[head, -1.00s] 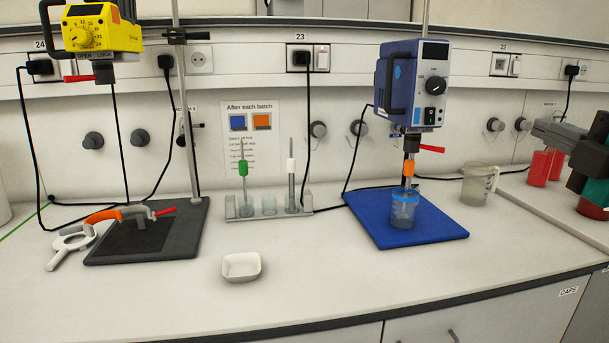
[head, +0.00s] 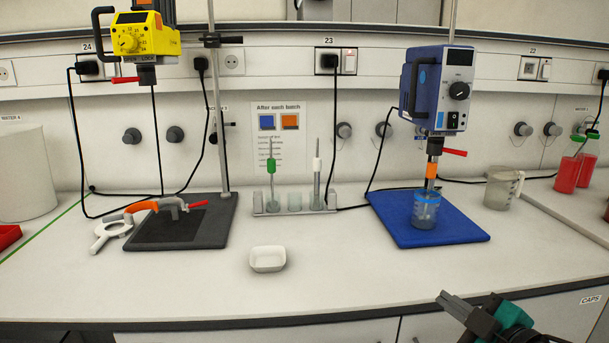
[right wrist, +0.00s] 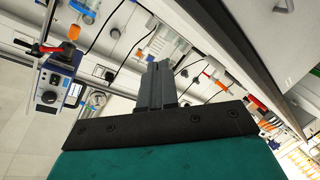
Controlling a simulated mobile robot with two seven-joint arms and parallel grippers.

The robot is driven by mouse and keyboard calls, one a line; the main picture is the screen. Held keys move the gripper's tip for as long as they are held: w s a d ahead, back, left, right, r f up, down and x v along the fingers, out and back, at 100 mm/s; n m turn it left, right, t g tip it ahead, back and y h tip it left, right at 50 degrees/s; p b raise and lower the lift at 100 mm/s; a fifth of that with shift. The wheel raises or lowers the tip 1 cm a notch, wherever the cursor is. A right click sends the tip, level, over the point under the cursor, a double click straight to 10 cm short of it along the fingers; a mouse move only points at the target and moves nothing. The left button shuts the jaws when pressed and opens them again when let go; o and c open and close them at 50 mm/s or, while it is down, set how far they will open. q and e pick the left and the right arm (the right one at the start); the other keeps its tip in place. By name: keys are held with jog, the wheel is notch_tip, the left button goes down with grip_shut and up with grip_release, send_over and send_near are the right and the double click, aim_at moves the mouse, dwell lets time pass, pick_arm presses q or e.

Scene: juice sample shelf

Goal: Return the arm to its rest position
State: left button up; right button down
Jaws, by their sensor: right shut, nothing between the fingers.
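My right gripper (head: 462,312) is at the lower right of the head view, in front of the bench's front edge and apart from everything on it. In the right wrist view its two dark fingers (right wrist: 157,82) are pressed together with nothing between them. My left gripper is in neither view.
The white bench (head: 330,285) has a clear front strip. On it stand a blue stirrer (head: 436,90) over a beaker (head: 425,212) on a blue mat (head: 460,232), a white dish (head: 267,259), a tube rack (head: 295,208), a yellow stirrer (head: 148,40), a jug (head: 502,190) and red bottles (head: 567,175).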

jog(key=s+a+f+m+g+h, duration=0.1)
jog(key=s+a+f+m, duration=0.1)
jog(key=s+f, duration=0.3)
jog(key=s+a+f+m+g+h, duration=0.1)
jog(key=s+f+m, duration=0.3)
jog(key=f, duration=0.6)
jog(key=s+a+f+m+g+p, duration=0.1)
jog(key=s+a+f+m+g, duration=0.1)
jog(key=s+f, duration=0.6)
jog(key=shift+s+a+f+m+h, duration=0.2)
jog(key=shift+a+f+m+h, duration=0.15)
jog(key=shift+a+m, duration=0.6)
jog(key=shift+d, duration=0.15)
